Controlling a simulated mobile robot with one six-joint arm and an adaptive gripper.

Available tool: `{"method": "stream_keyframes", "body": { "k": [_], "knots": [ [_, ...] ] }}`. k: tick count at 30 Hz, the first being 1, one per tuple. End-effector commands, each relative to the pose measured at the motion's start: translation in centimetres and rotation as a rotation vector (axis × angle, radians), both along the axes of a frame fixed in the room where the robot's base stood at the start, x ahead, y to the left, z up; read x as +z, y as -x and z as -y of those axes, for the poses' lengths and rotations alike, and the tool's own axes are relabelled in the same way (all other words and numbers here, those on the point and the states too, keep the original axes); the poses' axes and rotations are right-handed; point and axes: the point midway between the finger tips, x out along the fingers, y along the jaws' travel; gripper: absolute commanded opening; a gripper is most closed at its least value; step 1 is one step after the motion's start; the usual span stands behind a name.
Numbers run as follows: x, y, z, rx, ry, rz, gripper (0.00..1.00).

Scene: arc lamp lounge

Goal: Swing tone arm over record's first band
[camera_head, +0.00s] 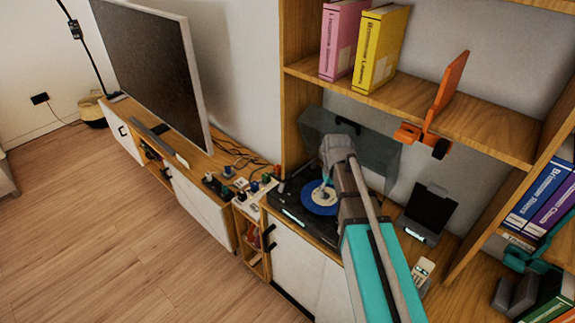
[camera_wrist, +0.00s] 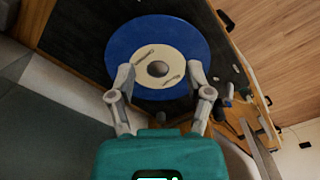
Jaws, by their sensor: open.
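A blue record (camera_head: 315,205) with a pale label lies on a dark turntable (camera_head: 290,213) on the low cabinet. Its hinged lid (camera_head: 378,158) stands open behind. My gripper (camera_head: 327,180) is over the record and hides part of it. In the wrist view my gripper (camera_wrist: 160,74) is open, its two fingertips apart on either side of the label centre, with nothing between them. The record (camera_wrist: 125,45) fills the upper middle there, with a grey centre piece. I cannot tell whether the fingertips touch it. I cannot pick out the tone arm with certainty in either view.
A television (camera_head: 150,65) stands to the left. Small devices and cables (camera_head: 235,185) crowd the cabinet beside the turntable. A shelf (camera_head: 465,120) with binders and an orange clamp-like object (camera_head: 445,100) hangs above. A dark stand (camera_head: 428,212) is to the right. The floor (camera_head: 120,240) is clear.

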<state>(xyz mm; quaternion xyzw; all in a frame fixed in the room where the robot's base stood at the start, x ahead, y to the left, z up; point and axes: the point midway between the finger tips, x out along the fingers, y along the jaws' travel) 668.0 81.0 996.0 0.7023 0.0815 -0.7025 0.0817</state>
Motion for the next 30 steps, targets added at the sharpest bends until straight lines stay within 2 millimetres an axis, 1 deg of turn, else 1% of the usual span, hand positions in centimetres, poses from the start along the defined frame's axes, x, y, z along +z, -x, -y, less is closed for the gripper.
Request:
{"method": "stream_keyframes", "body": {
  "k": [1,3,5,6,9,12,15,18,21,30],
  "knots": [
    [2.1,-2.7,-1.8,0.034,0.000,0.000,0.65],
    [3.5,-4.9,-3.9,0.079,0.000,0.000,0.65],
    [4.6,-6.6,-5.7,0.116,0.000,0.000,0.65],
    [5.3,-7.7,-7.0,0.140,0.000,0.000,0.65],
    [6.8,-10.0,-9.7,0.193,0.000,0.000,0.65],
    [7.8,-11.6,-12.0,0.234,0.000,0.000,0.65],
    [8.4,-12.6,-13.5,0.261,0.000,0.000,0.65],
    [8.7,-13.0,-14.3,0.276,0.000,0.000,0.65],
    [8.7,-13.1,-14.6,0.282,0.000,0.000,0.65],
    [8.6,-13.0,-14.6,0.282,0.000,0.000,0.65]
  ]
}}
